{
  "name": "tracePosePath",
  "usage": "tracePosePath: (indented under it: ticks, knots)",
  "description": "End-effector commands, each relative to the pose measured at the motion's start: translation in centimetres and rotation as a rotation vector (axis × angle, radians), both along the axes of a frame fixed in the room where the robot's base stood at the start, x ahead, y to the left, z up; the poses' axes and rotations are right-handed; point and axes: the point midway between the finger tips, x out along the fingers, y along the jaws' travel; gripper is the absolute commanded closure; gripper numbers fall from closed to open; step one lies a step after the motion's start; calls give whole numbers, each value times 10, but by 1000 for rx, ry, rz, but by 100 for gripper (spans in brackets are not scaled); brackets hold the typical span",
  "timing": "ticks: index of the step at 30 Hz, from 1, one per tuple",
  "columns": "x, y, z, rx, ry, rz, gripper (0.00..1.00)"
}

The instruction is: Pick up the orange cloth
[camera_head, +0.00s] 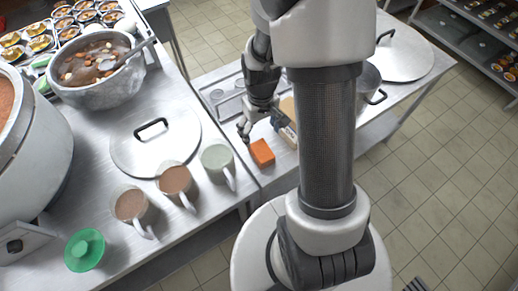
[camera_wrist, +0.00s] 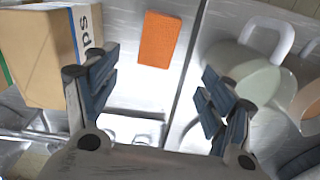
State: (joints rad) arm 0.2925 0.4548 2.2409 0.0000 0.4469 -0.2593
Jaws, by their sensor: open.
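The orange cloth (camera_head: 262,152) is a small folded block on the metal table, at the middle of the head view. In the wrist view the cloth (camera_wrist: 159,39) lies flat near the top, ahead of the fingers and a little left of the gap's centre. My gripper (camera_head: 262,130) is just behind the cloth in the head view. In the wrist view my gripper (camera_wrist: 155,90) is open with nothing between its fingers. The cloth looks apart from both fingers. The fingertips are partly hidden in the head view.
A cardboard box (camera_wrist: 40,60) stands close to the left finger. A pale green mug (camera_head: 217,163) stands right of the cloth in the wrist view, across a seam between tables. A lid (camera_head: 155,140), brown-filled mugs (camera_head: 174,181) and a large pot (camera_head: 97,75) stand on the left counter.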

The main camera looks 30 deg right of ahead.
Motion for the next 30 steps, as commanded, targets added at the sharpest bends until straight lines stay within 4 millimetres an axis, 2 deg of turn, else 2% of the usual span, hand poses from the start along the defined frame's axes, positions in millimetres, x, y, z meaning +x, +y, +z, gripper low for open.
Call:
tracePosePath:
  ticks: [1,7,10,17,25,30]
  knots:
    - [-1,0,-16,1,4,0,25]
    - [-1,0,-54,1,3,0,25]
    - [0,0,-64,0,1,0,25]
    - [0,-1,-74,0,-1,-1,25]
    - [-3,-3,-114,1,1,0,25]
    - [-2,-3,-121,0,-2,0,25]
